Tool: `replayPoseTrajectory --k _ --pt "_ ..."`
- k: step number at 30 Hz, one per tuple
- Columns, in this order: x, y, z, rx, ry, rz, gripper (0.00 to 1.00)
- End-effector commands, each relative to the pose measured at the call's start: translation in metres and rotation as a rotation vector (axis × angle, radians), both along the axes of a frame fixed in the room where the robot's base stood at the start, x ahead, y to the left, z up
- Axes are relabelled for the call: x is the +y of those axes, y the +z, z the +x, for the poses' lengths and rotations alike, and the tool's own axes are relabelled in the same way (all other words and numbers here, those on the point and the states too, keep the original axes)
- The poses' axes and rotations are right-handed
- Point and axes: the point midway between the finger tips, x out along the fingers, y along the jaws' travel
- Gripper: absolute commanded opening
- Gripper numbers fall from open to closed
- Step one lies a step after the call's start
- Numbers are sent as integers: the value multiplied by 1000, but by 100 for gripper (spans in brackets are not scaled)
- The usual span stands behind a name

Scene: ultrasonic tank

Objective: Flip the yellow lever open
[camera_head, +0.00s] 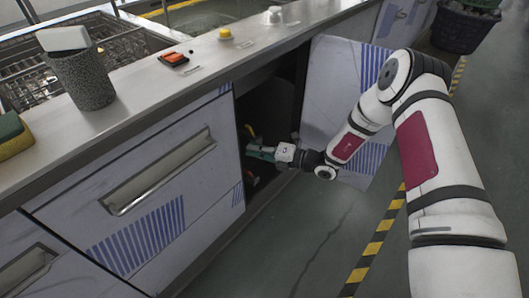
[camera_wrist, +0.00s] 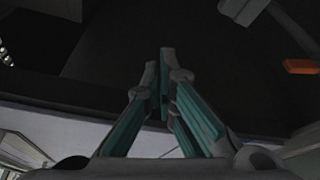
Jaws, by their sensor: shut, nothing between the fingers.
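My gripper (camera_head: 252,150) reaches into the open, dark cabinet under the counter in the head view. In the wrist view my gripper (camera_wrist: 159,62) is shut and empty, its teal-sided fingers together. A small yellow piece (camera_head: 249,130), perhaps the lever, shows just above the fingers inside the cabinet in the head view. An orange handle-like piece (camera_wrist: 301,66) shows at the right edge of the wrist view, apart from the fingers. I cannot tell if these are the same part. The dark inside hides most detail.
A drawer front (camera_head: 150,205) is left of the opening. The counter (camera_head: 140,115) above carries a red switch (camera_head: 173,58), a yellow button (camera_head: 225,33) and a speckled cup (camera_head: 80,80).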

Motion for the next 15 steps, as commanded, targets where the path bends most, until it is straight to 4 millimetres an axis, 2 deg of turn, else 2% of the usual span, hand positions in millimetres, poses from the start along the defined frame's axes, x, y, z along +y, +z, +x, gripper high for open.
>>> replayPoseTrajectory --k 1,7,9,15 --pt "11 -4 3 -3 5 0 0" --pt "47 -8 16 -3 4 0 0" --pt "34 -2 27 -6 -1 -1 0" --pt "22 6 41 -4 0 -1 0"
